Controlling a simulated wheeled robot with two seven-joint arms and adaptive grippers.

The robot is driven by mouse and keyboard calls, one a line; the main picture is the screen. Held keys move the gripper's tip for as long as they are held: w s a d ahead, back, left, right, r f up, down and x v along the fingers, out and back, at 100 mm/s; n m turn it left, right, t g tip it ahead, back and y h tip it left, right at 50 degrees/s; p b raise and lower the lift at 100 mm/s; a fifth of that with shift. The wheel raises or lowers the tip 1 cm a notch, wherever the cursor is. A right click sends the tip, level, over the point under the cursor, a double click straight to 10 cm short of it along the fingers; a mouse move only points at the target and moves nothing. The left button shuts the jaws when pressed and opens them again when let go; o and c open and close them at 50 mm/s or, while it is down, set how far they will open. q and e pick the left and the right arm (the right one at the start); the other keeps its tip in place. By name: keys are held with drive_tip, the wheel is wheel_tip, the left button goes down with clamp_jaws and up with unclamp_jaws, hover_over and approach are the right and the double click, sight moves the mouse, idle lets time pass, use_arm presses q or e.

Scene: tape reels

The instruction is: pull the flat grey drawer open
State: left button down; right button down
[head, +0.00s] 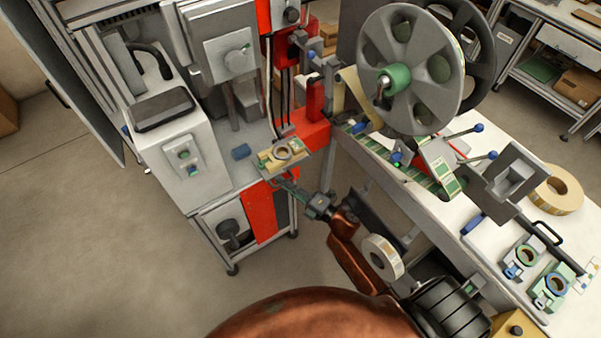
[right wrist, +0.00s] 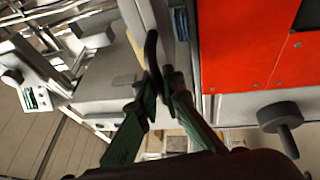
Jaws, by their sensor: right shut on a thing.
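The flat grey drawer (right wrist: 143,20) shows in the right wrist view as a narrow grey front with a dark, curved handle (right wrist: 152,50). My right gripper (right wrist: 160,82) is shut on this handle, with the green finger pads on either side of it. In the head view my right gripper (head: 280,183) reaches the front of the machine, just below a tan plate with a ring on it (head: 283,152). The handle is too small to make out there, and the drawer's outline is unclear. My left gripper is not in view.
A red panel (right wrist: 240,45) and a dark knob (right wrist: 283,118) are close to my right gripper. The white table (head: 480,240) on the right carries large reels (head: 412,68) and a tan roll (head: 557,190). The floor (head: 110,240) at left is clear.

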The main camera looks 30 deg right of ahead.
drive_tip(key=a, duration=0.7)
drive_tip(key=shift+s+a, duration=0.25)
drive_tip(key=shift+s, duration=0.1)
drive_tip(key=c, duration=2)
unclamp_jaws()
drive_tip(key=shift+c, duration=0.2)
drive_tip(key=v, duration=1.2)
drive_tip(key=shift+f, duration=0.2)
